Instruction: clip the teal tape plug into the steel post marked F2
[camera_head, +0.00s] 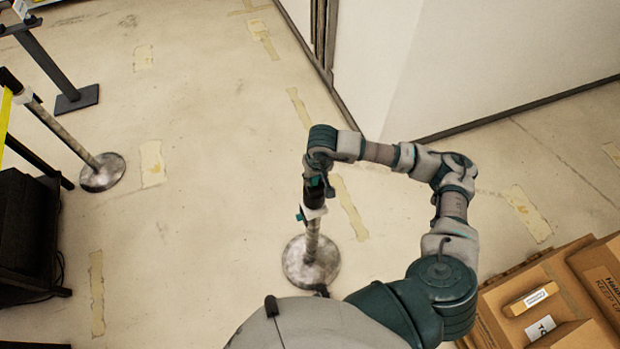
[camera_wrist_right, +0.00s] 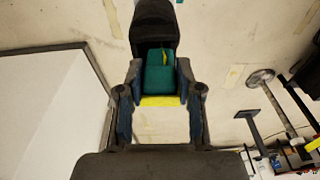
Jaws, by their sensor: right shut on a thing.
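The teal tape plug (camera_wrist_right: 160,78) sits between the fingers of my right gripper (camera_wrist_right: 160,92) in the wrist view, with a yellow strip of tape (camera_wrist_right: 160,101) at its near edge. The gripper is shut on it. The black head (camera_wrist_right: 153,28) of a post lies directly beyond the plug; I cannot tell whether the plug is seated in it. In the head view my right gripper (camera_head: 317,172) is at the top of the steel post (camera_head: 312,240), which stands upright on a round base. No F2 mark is readable. My left gripper is out of view.
Another steel post (camera_head: 75,143) with a round base stands at the left, near yellow tape (camera_head: 5,115). A dark post (camera_head: 50,62) stands behind it. Cardboard boxes (camera_head: 492,310) are at lower right, a white wall (camera_head: 450,60) behind. Floor between the posts is clear.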

